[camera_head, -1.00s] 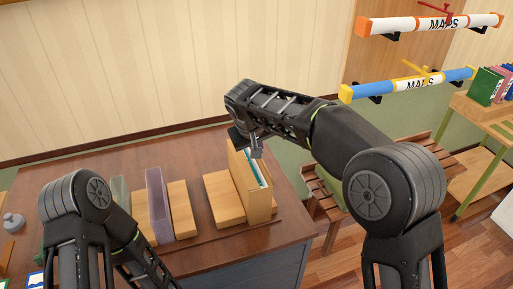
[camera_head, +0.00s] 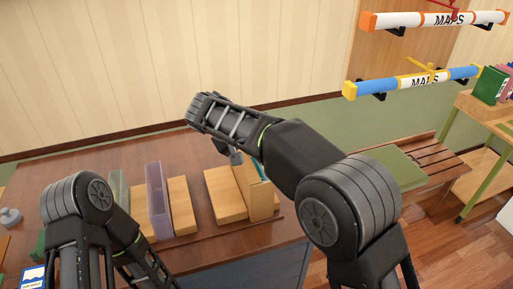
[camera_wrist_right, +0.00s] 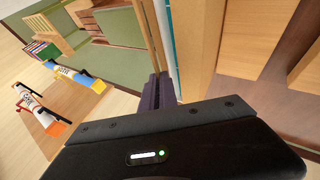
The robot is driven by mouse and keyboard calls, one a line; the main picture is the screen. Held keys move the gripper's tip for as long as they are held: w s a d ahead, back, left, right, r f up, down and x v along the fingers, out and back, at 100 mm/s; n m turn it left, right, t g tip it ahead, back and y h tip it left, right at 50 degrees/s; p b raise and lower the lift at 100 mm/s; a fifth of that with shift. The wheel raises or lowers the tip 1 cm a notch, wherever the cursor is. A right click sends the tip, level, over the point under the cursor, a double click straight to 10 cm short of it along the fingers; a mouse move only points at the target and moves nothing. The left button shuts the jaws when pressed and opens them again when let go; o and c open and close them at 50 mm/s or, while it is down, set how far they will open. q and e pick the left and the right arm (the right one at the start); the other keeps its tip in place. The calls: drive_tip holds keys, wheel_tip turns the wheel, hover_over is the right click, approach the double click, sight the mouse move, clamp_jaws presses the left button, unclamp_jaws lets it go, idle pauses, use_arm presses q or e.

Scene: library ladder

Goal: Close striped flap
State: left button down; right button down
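I cannot make out a striped flap in either view. My right gripper (camera_head: 235,157) is at the upright wooden holder (camera_head: 259,196) on the desk, partly hidden by my own forearm. In the right wrist view, its dark fingertips (camera_wrist_right: 156,93) are beside the holder's wooden panel (camera_wrist_right: 196,45), with a thin teal and white edge near them. I cannot tell whether they touch it or how far they are open. My left arm reaches down out of the head view, and its gripper is not seen.
On the brown desk (camera_head: 75,172) stand a purple holder (camera_head: 158,200) and wooden blocks (camera_head: 225,195). A slatted bench with a green cushion (camera_head: 398,165) is to the right. Two map tubes (camera_head: 415,82) hang on the wall above. A shelf with books (camera_head: 492,84) is at far right.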

drive_tip(key=shift+s+a+f+n+t+h+b, duration=0.15)
drive_tip(key=shift+a+f+t+h+b, duration=0.15)
drive_tip(key=shift+h+b, duration=0.3)
drive_tip(key=shift+a+f+n+t+h+b, duration=0.15)
drive_tip(key=shift+t+h+b, duration=0.2)
drive_tip(key=shift+h, duration=0.35)
drive_tip(key=c, duration=1.6)
unclamp_jaws()
drive_tip(key=shift+c, duration=0.2)
